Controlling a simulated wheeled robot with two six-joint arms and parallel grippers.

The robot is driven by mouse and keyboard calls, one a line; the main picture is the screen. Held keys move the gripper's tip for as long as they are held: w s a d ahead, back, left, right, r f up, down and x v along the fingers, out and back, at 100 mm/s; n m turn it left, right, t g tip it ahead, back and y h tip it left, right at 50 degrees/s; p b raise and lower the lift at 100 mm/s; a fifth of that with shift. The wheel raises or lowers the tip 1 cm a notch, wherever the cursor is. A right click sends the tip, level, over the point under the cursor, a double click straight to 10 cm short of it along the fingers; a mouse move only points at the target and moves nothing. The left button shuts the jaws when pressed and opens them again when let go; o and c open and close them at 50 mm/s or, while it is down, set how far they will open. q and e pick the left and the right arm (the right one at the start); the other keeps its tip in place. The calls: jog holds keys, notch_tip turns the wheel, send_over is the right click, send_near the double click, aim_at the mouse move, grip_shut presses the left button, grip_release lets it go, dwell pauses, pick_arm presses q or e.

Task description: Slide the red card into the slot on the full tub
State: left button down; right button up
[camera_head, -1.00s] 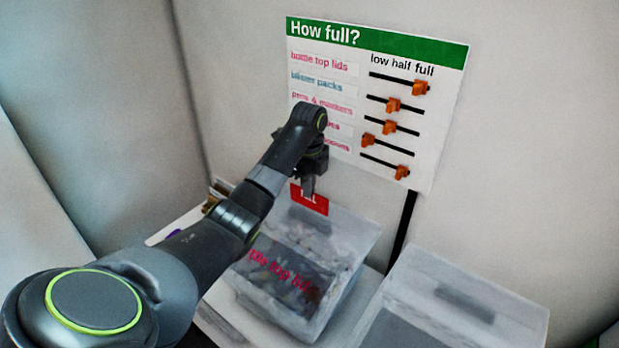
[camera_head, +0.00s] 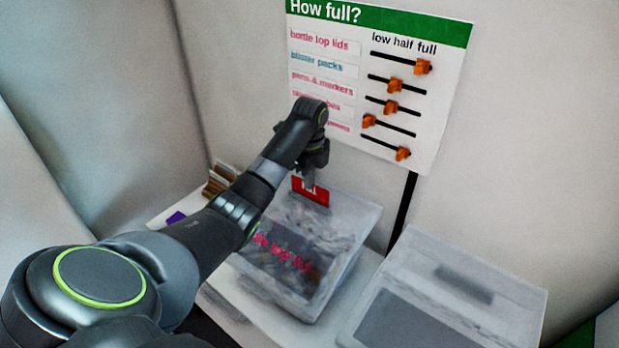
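The red card (camera_head: 317,193) stands at the back of the lid of the full tub, its white lettering partly covered by my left gripper. I cannot tell whether its lower edge is in the slot; the slot itself is not clear. The full tub (camera_head: 325,240) is translucent, holds many small items and carries red "bottle top lids" lettering, partly hidden by my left arm. My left gripper (camera_head: 307,186) points down at the card's top left part. Its fingers overlap the card, but I cannot tell whether they are shut on it. My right gripper is out of view.
A second translucent tub (camera_head: 470,272) stands to the right, with a gap between the tubs. The "How full?" board (camera_head: 330,45) with orange sliders hangs on the wall behind. A purple item (camera_head: 176,217) and a holder of cards (camera_head: 219,178) lie at the left.

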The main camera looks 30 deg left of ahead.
pick_arm(q)
jog(key=shift+a+f, duration=0.1)
jog(key=shift+f, duration=0.25)
dwell(0.3)
jog(key=shift+f, duration=0.4)
jog(key=c, duration=1.6)
grip_release()
jog(key=shift+o, duration=0.2)
